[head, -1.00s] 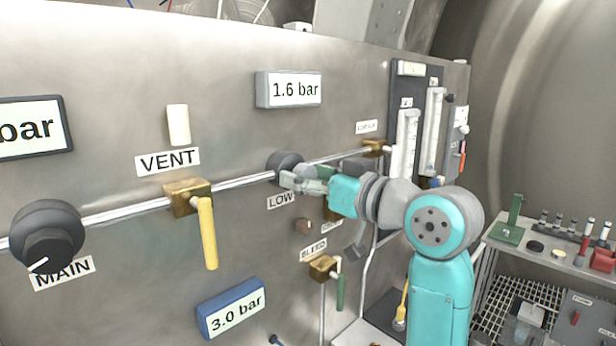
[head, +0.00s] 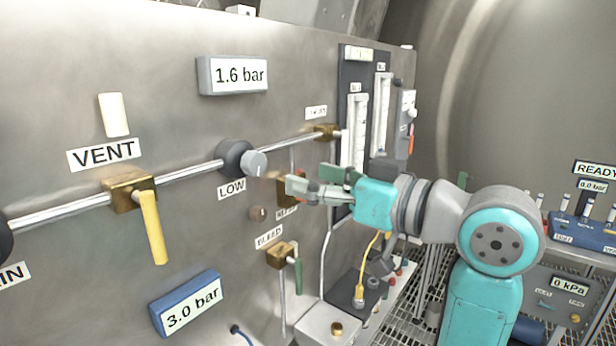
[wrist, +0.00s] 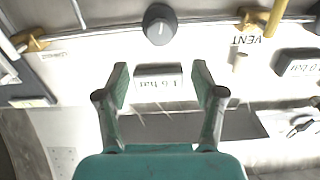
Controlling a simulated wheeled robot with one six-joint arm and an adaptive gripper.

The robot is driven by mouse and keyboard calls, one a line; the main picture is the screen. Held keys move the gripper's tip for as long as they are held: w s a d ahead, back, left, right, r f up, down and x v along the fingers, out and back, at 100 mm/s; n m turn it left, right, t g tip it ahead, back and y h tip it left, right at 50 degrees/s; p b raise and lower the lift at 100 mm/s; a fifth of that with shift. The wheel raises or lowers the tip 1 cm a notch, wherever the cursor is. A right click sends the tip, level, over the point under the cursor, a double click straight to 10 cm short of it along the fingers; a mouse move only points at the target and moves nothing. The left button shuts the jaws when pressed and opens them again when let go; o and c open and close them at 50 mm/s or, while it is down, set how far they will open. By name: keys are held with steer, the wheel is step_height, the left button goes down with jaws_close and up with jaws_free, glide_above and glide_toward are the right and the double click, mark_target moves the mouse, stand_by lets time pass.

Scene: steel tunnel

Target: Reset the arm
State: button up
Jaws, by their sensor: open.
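My gripper (head: 312,184) is open and empty in the head view, right of the dark LOW knob (head: 236,158) and clear of it. Its fingers point left toward the steel panel. In the wrist view my gripper (wrist: 160,85) shows two spread green-padded fingers with nothing between them. The LOW knob (wrist: 159,25) appears beyond them near the top, with the 1.6 bar display (wrist: 159,78) upside down between the fingers. My arm partly hides the panel's right side.
The VENT valve's yellow handle (head: 152,228) hangs down at left. The BLEED valve's green handle (head: 298,274) is below my gripper. The 3.0 bar display (head: 186,302) is at lower left. A blue READY unit (head: 580,231) stands on the right shelf.

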step_height(320, 180, down, 12)
steer(key=w+d+m+t+h, duration=0.2)
steer(key=w+m+t, duration=0.1)
steer(key=m, duration=0.1)
steer(key=s+d+f+m+t+h, duration=0.1)
steer(key=s+d+f+m+h, duration=0.15)
steer(key=f, duration=0.65)
steer(key=s+d+f+m+h, duration=0.2)
steer(key=s+d+f+h, duration=0.15)
steer(key=f, duration=0.55)
steer(key=s+d+f+m+t+h, duration=0.1)
steer(key=s+d+f+m+h, duration=0.2)
steer(key=f, duration=0.6)
steer(key=s+d+f+h, duration=0.1)
steer(key=s+d+f, duration=0.1)
steer(key=s+f, duration=0.5)
steer(key=s+d+f+h, duration=0.1)
steer(key=s+d+f, duration=0.15)
steer(key=s, duration=0.85)
steer(key=s+d+r+n+g+h, duration=0.1)
steer(key=s, duration=1.7)
steer(key=shift+s, duration=0.15)
steer(key=shift+n, duration=0.25)
